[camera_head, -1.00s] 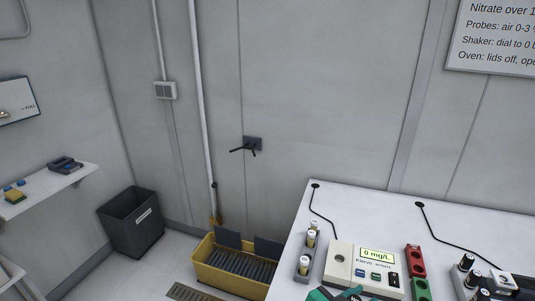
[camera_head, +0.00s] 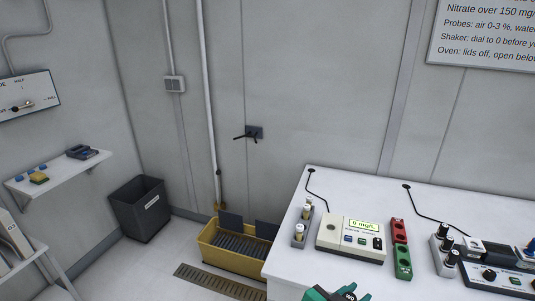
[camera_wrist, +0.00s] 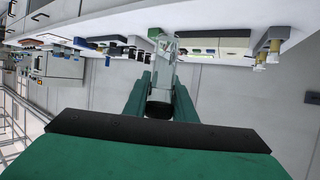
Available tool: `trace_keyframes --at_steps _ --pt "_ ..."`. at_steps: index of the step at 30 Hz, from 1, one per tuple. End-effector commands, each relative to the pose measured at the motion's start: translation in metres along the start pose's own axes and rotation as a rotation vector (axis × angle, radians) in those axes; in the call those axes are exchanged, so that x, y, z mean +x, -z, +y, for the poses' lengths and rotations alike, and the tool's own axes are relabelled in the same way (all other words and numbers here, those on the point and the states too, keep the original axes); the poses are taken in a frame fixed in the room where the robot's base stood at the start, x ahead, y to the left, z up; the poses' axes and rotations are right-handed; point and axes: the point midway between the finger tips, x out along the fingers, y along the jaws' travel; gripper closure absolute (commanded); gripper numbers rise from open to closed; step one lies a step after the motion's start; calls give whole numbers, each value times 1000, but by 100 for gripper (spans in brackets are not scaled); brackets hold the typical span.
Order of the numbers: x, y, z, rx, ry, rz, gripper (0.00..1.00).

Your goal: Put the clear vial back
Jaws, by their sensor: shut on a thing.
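My gripper (camera_head: 338,293), green, is at the bottom edge of the head view, near the front of the white bench. In the wrist view my gripper (camera_wrist: 160,88) is shut on the clear vial (camera_wrist: 166,58). The vial's dark cap (camera_wrist: 159,104) lies between the fingers and its clear glass points away from the palm. The vial's glass cannot be made out in the head view. On the bench are a grey rack (camera_head: 299,241) with white-capped vials, a red block (camera_head: 398,231) and a green block (camera_head: 403,262) with holes.
A cream meter (camera_head: 350,239) stands between the grey rack and the red block. Black-capped bottles (camera_head: 446,243) and a dial instrument (camera_head: 492,280) stand at the right. A yellow crate (camera_head: 225,258) and dark bin (camera_head: 141,211) are on the floor. The bench front near my gripper is clear.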

Motion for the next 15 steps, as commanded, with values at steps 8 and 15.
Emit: trace_keyframes --at_steps 8,15 --pt "16 -39 -42 -54 123 -3 100" --pt "29 -103 -91 -124 285 -7 100"
